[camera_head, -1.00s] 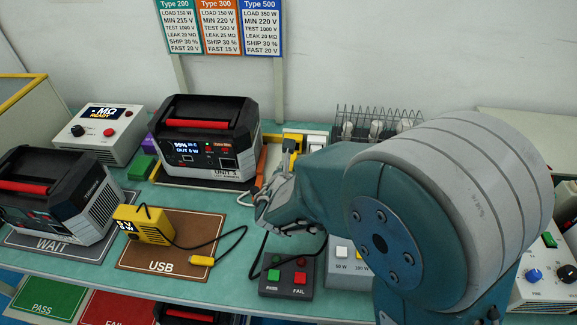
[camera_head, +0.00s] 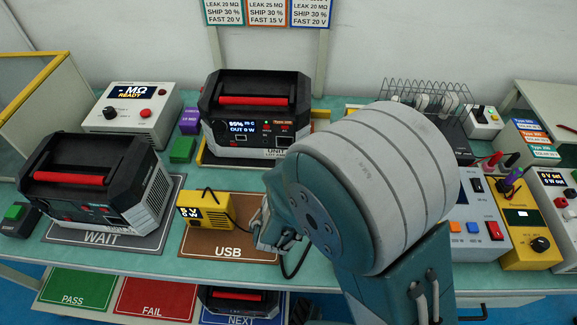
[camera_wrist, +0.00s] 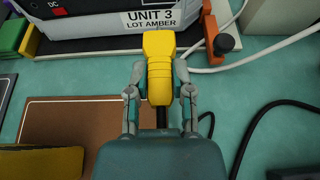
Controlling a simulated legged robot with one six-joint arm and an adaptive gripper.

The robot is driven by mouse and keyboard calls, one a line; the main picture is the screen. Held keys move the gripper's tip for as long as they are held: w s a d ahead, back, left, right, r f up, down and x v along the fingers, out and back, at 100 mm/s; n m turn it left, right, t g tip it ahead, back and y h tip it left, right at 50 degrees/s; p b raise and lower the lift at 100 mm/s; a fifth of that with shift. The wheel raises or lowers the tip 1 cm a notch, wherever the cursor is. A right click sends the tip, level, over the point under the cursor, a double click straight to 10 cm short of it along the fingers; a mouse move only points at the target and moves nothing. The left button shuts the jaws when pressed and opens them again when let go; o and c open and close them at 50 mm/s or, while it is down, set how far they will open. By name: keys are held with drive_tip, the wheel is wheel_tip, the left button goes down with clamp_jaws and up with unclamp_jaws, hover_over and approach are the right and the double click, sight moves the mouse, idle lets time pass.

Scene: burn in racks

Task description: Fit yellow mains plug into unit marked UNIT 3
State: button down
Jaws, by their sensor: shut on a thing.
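In the wrist view my gripper (camera_wrist: 160,88) is shut on the yellow mains plug (camera_wrist: 159,70), one finger on each side of its body. The plug points up the picture toward the unit marked UNIT 3 (camera_wrist: 110,18), and a black cable runs back from it under my wrist. A gap of green bench seems to lie between plug and unit. In the head view UNIT 3 (camera_head: 258,108) stands at the back of the bench, its label partly hidden by my arm. My gripper (camera_head: 268,235) is low beside the USB mat there, and the plug is hidden.
A yellow USB meter (camera_head: 206,210) sits on the brown USB mat (camera_head: 225,248). Another unit (camera_head: 98,182) stands on the WAIT mat at left. A white cable and an orange-and-black part (camera_wrist: 222,44) lie right of the plug. A wire rack (camera_head: 425,95) stands behind my arm.

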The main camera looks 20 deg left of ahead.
drive_tip(key=shift+d+r, duration=0.1)
drive_tip(key=shift+d, duration=0.4)
drive_tip(key=shift+w+a+f, duration=0.2)
drive_tip(key=shift+w+a, duration=0.75)
drive_tip(key=shift+a, duration=0.15)
drive_tip(key=shift+w+d+r, duration=0.1)
drive_tip(key=shift+w+r, duration=0.05)
drive_tip(key=shift+w, duration=1.15)
drive_tip(key=shift+w+a, duration=0.2)
drive_tip(key=shift+w, duration=0.15)
drive_tip(key=shift+w+a, duration=0.1)
drive_tip(key=shift+a, duration=0.15)
drive_tip(key=shift+d, duration=0.15)
drive_tip(key=shift+w+a, duration=0.25)
drive_tip(key=shift+w, duration=0.5)
drive_tip(key=shift+w+a, duration=0.25)
drive_tip(key=shift+w, duration=0.45)
